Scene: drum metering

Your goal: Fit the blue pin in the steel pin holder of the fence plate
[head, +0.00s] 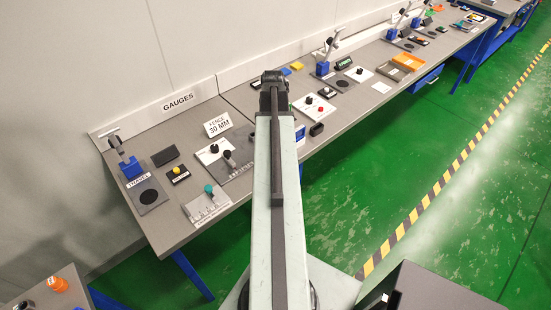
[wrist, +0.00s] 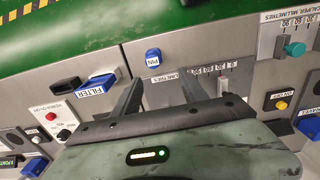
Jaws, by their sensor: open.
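The blue pin (wrist: 153,58), with a white PIN label, is on the grey bench top near its front edge in the wrist view. The fence plate (wrist: 207,78) is to its right, with a millimetre scale and a pale block. It also shows in the head view (head: 240,163), left of my arm. The steel pin holder cannot be made out clearly. My gripper (wrist: 161,80) is open and empty, its fingers apart below the pin in the picture. I cannot tell its height over the bench. In the head view my arm hides the pin.
A blue FILTER piece (wrist: 97,84) and a black block (wrist: 65,84) are left of my fingers. The caliper plate with a teal knob (wrist: 294,48) and a yellow button (wrist: 281,105) are at the right. A FENCE 30 MM sign (head: 217,125) stands on the bench.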

